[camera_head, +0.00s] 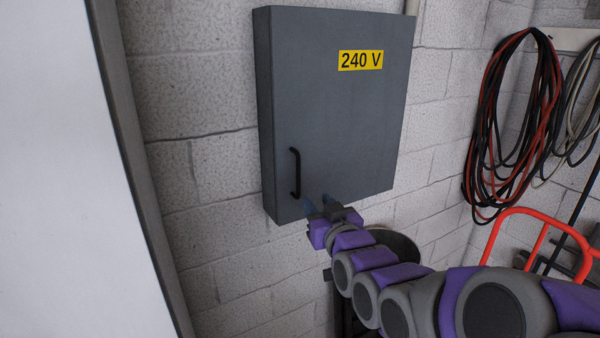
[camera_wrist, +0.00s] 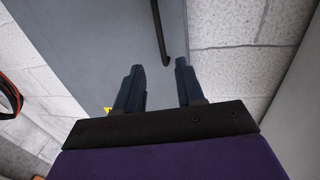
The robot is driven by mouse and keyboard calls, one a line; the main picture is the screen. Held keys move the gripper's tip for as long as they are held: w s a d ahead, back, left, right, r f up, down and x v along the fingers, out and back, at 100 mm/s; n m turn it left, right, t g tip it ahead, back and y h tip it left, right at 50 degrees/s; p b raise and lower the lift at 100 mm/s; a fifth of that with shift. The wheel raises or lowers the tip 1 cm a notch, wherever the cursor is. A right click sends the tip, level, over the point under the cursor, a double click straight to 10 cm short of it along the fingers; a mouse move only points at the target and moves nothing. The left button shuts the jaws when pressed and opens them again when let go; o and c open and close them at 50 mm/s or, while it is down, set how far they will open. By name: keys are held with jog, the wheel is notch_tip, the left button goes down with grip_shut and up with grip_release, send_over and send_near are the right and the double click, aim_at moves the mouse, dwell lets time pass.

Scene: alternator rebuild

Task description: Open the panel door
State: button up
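The grey panel door (camera_head: 335,115) is closed on its wall box and carries a yellow "240 V" label (camera_head: 360,60). A black bar handle (camera_head: 295,173) stands upright at the door's lower left. My gripper (camera_head: 318,202) is at the lower edge of the door, just right of and below the handle. In the wrist view, my gripper (camera_wrist: 159,67) has its two dark fingers apart with nothing held. The handle (camera_wrist: 160,30) shows there ahead of the fingers, its near end close to the gap between the tips. I cannot tell the exact distance to it.
A pale board with a dark edge (camera_head: 130,150) stands at the left. Red and black cables (camera_head: 515,130) hang on the block wall at right, above an orange-red tubular frame (camera_head: 540,215). A dark round object (camera_head: 400,245) is behind my arm.

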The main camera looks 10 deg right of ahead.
aim_at(299, 178)
jog(key=w, duration=0.4)
jog(key=w+a+p, duration=0.1)
jog(key=w, duration=0.3)
jog(key=w+p, duration=0.1)
jog(key=w, duration=0.3)
jog(key=shift+w+a+f, duration=0.1)
jog(key=shift+w+a, duration=0.25)
jog(key=shift+w, duration=0.05)
jog(key=shift+c, duration=0.3)
grip_shut()
